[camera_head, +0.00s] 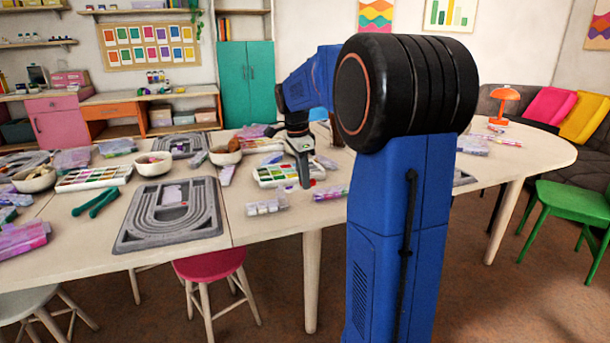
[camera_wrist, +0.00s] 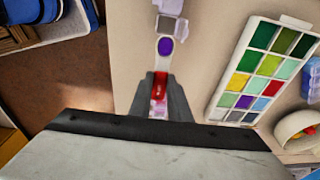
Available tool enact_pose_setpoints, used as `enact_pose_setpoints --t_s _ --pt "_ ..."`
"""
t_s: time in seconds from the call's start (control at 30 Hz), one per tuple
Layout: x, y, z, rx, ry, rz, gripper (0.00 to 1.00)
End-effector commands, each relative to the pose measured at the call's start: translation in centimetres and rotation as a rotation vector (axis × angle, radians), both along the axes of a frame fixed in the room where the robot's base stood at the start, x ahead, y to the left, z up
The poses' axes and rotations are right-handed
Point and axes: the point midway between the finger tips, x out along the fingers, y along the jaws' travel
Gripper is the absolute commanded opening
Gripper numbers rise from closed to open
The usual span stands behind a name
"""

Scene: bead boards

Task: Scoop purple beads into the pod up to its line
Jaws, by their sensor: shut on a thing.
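My gripper (camera_wrist: 160,90) is shut on the red handle of a scoop (camera_wrist: 161,84). The scoop's pale bowl points away from the fingers, and a purple oval of beads (camera_wrist: 166,46) shows in it. Just beyond the bowl are small clear pods (camera_wrist: 168,25), partly cut off by the top edge; their lines cannot be made out. In the head view my gripper (camera_head: 303,172) points down beside the sectioned bead tray (camera_head: 262,182), with the row of clear pods (camera_head: 266,206) to its left and nearer. The tray (camera_wrist: 222,112) lies right of the scoop in the wrist view, with some purple compartments.
A bead bowl (camera_wrist: 297,128) stands right of the tray in the wrist view. Grey bead boards (camera_head: 140,242), green pliers (camera_head: 95,202) and more bowls (camera_head: 152,168) lie left on the table. A pink-purple packet (camera_head: 331,192) lies near my gripper. The table's front edge is close.

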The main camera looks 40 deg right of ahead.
Motion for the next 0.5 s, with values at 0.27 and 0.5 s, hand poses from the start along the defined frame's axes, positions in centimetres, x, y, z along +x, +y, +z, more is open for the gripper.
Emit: enact_pose_setpoints --t_s 0.27,0.5 --pt "0.2 0.6 -1.5 -0.053 0.018 0.003 0.00" --pt "0.5 1.4 -1.6 -0.163 0.050 0.008 0.00"
